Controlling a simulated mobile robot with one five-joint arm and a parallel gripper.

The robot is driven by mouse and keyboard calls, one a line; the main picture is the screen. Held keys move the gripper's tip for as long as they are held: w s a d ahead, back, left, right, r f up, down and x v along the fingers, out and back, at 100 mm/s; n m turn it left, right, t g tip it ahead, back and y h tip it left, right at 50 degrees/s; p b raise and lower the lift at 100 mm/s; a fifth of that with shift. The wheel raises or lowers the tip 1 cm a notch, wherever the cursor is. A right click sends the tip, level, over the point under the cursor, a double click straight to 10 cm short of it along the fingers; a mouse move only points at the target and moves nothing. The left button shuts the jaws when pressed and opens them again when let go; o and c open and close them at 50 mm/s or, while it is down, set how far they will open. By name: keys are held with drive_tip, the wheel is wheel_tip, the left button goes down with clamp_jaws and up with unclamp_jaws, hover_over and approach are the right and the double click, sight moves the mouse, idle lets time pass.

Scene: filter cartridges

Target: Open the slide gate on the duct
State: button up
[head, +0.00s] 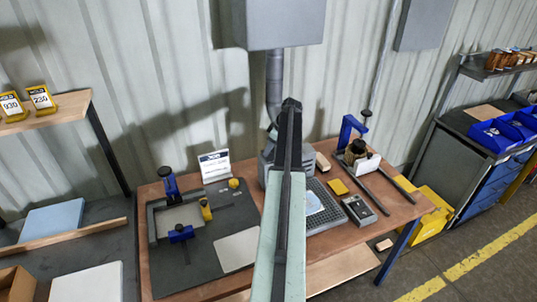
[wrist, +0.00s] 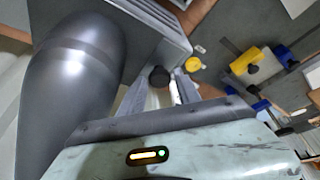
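The duct (head: 273,82) is a grey round pipe that runs down from a grey box to a grey housing on the bench. It fills the left of the wrist view (wrist: 80,85), beside the ribbed housing (wrist: 150,25). A round black knob (wrist: 158,77) shows near the duct, between my fingertips in that view. My gripper (wrist: 161,82) has its fingers apart. I cannot tell whether they touch the knob. In the head view my arm hides most of the gripper and part of the housing (head: 268,165). The gate's plate cannot be made out.
A dark fixture board (head: 222,220) with blue and yellow clamps lies left on the bench. A perforated tray (head: 328,212), a small grey box (head: 359,210) and a blue-post fixture (head: 350,130) stand right. A wall box (head: 285,22) hangs above.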

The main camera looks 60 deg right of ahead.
drive_tip(key=shift+r, duration=0.1)
drive_tip(key=shift+c, duration=0.2)
clamp_jaws()
idle(1.1)
